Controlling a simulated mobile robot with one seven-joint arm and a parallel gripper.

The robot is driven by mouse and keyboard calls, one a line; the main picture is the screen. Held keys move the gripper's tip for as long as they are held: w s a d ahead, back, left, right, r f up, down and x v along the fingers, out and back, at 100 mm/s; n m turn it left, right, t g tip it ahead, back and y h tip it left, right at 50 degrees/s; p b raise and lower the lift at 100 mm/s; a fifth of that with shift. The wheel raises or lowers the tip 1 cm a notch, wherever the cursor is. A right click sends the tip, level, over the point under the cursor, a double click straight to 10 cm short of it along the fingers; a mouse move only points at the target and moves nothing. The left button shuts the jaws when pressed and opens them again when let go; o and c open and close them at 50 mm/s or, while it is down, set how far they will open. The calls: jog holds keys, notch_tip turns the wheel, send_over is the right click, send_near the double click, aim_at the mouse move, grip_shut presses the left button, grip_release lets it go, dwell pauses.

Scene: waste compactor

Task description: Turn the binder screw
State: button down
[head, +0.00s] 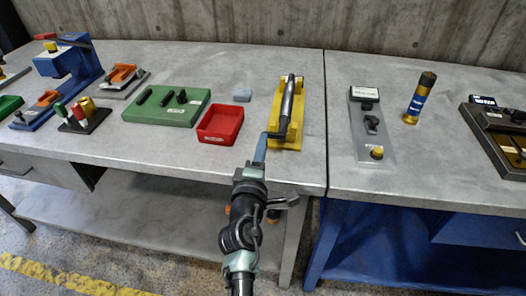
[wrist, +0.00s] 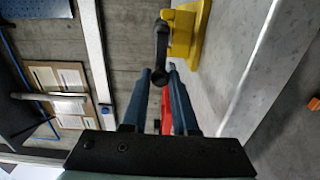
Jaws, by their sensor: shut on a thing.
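The binder screw is a dark grey rod (head: 289,100) with a bent crank at its near end, lying along a yellow stand (head: 279,132) on the bench. In the wrist view, the dark crank (wrist: 161,42) runs down from the yellow stand (wrist: 190,35) to a rounded end between my fingertips. My gripper (head: 264,139) is at the stand's near-left side, its blue fingers shut on the crank's end. It also shows in the wrist view (wrist: 160,76). The fingers hide part of the grip.
A red tray (head: 220,137) and a small grey-blue block (head: 242,95) sit to the left, with a green board (head: 166,118) beyond. The bench's front edge is close.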

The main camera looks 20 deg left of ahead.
jog(key=r+m, duration=0.1)
jog(key=m, duration=0.2)
jog(key=shift+r+m, duration=0.35)
jog(key=shift+m, duration=0.05)
jog(key=m, duration=0.2)
jog(key=d+r+m+b, duration=0.1)
jog(key=m, duration=0.1)
jog(key=shift+w+r+m, duration=0.15)
jog(key=shift+m, duration=0.15)
jog(key=m, duration=0.2)
jog(key=d+r+m, duration=0.1)
jog(key=m, duration=0.1)
jog(key=shift+w+d+m+b, duration=0.15)
jog(key=shift+w+m+b, duration=0.05)
jog(key=shift+m+b, duration=0.15)
jog(key=shift+w+d+r+m+b, duration=0.15)
jog(key=shift+d+m, duration=0.3)
jog(key=shift+m, duration=0.75)
jog(key=shift+w+d+m+b, duration=0.15)
jog(key=shift+d+m, duration=0.3)
jog(key=shift+m, duration=0.7)
jog(key=c, duration=0.7)
grip_release()
